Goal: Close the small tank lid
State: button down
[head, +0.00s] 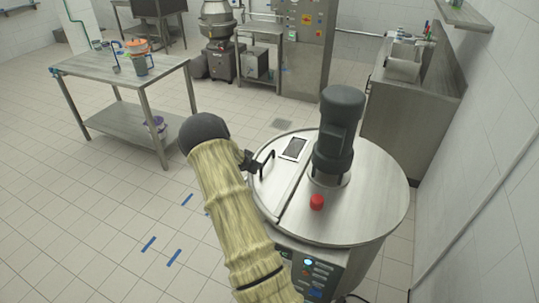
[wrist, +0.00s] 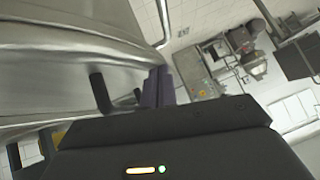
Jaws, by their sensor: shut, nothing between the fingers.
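The steel tank (head: 365,205) stands at the right with a round top. Its small lid (head: 268,192) is the left part of the top, left of a straight seam. The lid looks flat or nearly flat; a slight gap cannot be told. A black bar handle (head: 267,163) stands up near the lid's left rim; a dark handle-like bar (wrist: 100,92) also shows in the wrist view. My gripper (head: 253,162) is at the tank's left rim, close beside the handle. In the wrist view its fingers (wrist: 157,87) are together and empty. Whether they touch the handle or lid is unclear.
A dark motor (head: 338,135) and a red knob (head: 317,202) stand on the tank top. A control panel (head: 312,277) is on its front. A steel table (head: 120,68) is at the back left. The tiled floor left of the tank is free.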

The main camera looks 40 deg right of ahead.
notch_tip(320, 180, up, 4)
jog(key=shift+p, duration=0.75)
jog(key=w+b+v, duration=0.1)
jog(key=b+v, duration=0.1)
jog(key=v, duration=0.7)
jog(key=shift+a+r+b, duration=0.2)
jog(key=shift+a+b, duration=0.1)
jog(key=shift+a, duration=0.25)
jog(key=s+a+r+n+y, duration=0.1)
jog(key=s+a+n+y, duration=0.3)
jog(key=a, duration=0.5)
jog(key=s+a+r+n+y, duration=0.1)
jog(key=s+a+n, duration=0.1)
jog(key=s+a, duration=0.5)
jog(key=s+a+r+n+g+y, duration=0.2)
jog(key=s+a+n, duration=0.6)
jog(key=s+a, duration=0.5)
jog(key=shift+s+a+r+g, duration=0.25)
jog(key=shift+s+a+g, duration=0.1)
jog(key=shift+s+g, duration=0.1)
